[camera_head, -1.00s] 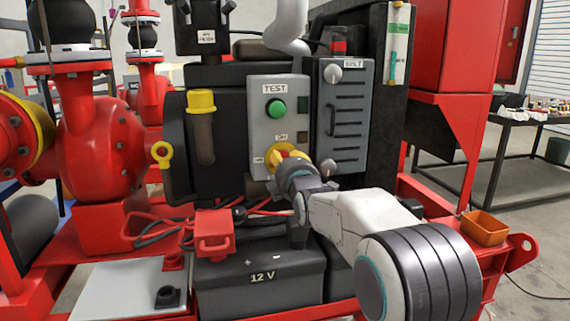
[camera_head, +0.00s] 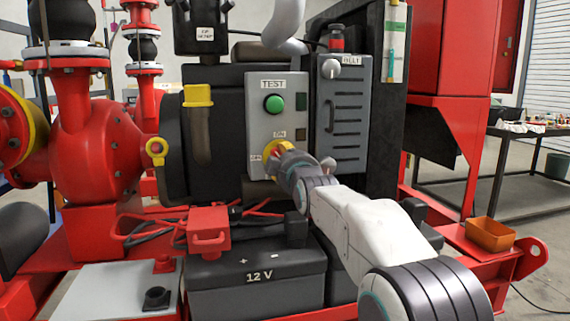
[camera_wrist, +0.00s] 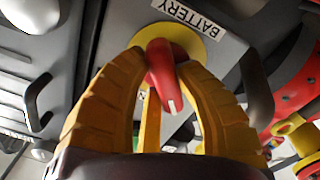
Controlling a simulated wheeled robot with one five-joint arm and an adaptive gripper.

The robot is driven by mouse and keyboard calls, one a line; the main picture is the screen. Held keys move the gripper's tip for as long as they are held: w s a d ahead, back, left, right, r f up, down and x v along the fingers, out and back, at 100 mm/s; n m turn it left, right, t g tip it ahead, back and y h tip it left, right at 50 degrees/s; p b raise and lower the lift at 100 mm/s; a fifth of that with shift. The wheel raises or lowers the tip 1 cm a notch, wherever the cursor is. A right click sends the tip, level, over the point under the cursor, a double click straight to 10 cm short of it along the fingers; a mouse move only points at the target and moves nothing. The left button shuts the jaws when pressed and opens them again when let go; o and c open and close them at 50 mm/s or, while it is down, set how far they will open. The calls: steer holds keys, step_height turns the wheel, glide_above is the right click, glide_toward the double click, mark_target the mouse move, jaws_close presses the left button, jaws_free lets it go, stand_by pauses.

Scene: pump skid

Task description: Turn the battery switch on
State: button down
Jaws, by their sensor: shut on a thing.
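The battery switch has a yellow round plate (camera_head: 270,148) low on the grey panel (camera_head: 262,110), with OFF marked at its left and ON above. In the wrist view its red handle (camera_wrist: 160,62) with a white tip stands out from the yellow plate (camera_wrist: 195,38), beside the label BATTERY (camera_wrist: 187,15). My gripper (camera_head: 281,162) reaches the switch from the lower right and covers most of the handle. In the wrist view the yellow-brown fingers of my gripper (camera_wrist: 162,66) are shut on the handle from both sides. I cannot tell which mark the handle points to.
A green TEST button (camera_head: 274,103) sits above the switch. A grey vented box (camera_head: 341,115) stands close on the right. The black 12 V battery (camera_head: 258,280) and red cables lie below. A yellow-capped part (camera_head: 198,96) is at the left, an orange bin (camera_head: 489,234) at the right.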

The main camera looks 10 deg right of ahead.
steer(key=shift+m, duration=0.3)
stand_by(0.4)
steer(key=c, duration=0.9)
jaws_free()
steer(key=shift+o, duration=0.2)
steer(key=shift+s+a, duration=0.1)
steer(key=shift+s, duration=5.85)
